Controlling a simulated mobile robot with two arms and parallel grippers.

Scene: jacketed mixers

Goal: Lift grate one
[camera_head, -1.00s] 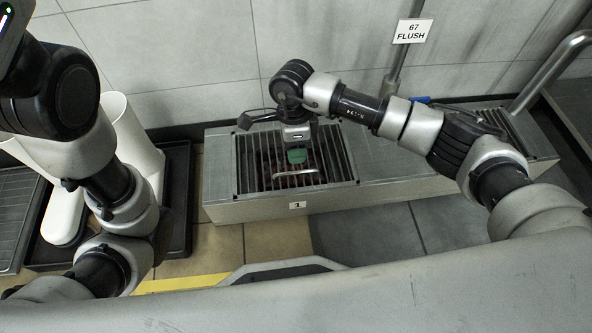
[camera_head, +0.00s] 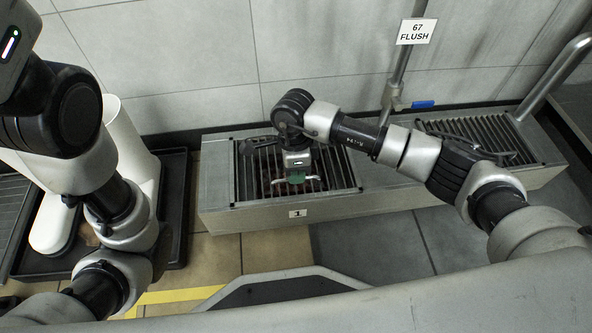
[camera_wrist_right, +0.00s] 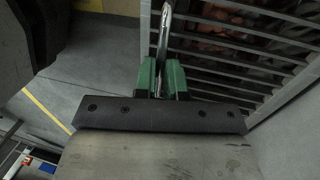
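Grate one (camera_head: 246,170) is a dark barred metal grate with a pale bar handle (camera_head: 312,184). It lies in the left opening of the long grey metal channel, above the label "1" (camera_head: 298,213). My right gripper (camera_head: 296,178) points down over the grate's front middle, with its green fingers at the handle. In the right wrist view the green fingers (camera_wrist_right: 161,78) are close together with the handle (camera_wrist_right: 164,35) between them, and they look shut on it. The grate looks level in its opening. My left arm shows at the left, but its gripper is out of view.
A second grate (camera_head: 470,135) lies in the channel (camera_head: 385,185) at the right. A pipe with a blue lever (camera_head: 423,104) and a "67 FLUSH" sign (camera_head: 416,31) rise behind. Floor in front is clear.

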